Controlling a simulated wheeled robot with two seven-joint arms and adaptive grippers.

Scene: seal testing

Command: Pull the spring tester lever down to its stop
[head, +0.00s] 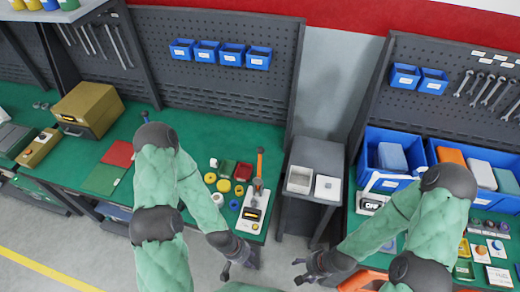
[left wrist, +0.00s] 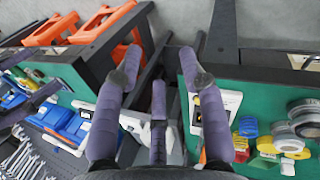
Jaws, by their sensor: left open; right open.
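The spring tester (head: 251,216) is a pale, narrow device near the front edge of the green left bench. My left gripper (head: 238,268) is open and empty, in front of the bench edge and apart from the tester. In the left wrist view, the open fingers (left wrist: 163,72) point over the gap between benches, and the pale tester (left wrist: 229,103) is partly hidden behind the right finger. I cannot make out the lever there. My right gripper (head: 300,272) is open and empty over the floor gap.
Yellow, green and red pieces (head: 225,186) lie left of the tester. A small grey table (head: 318,152) with a white tray (head: 299,179) stands between the benches. An orange object (head: 362,280) is low beside my right arm.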

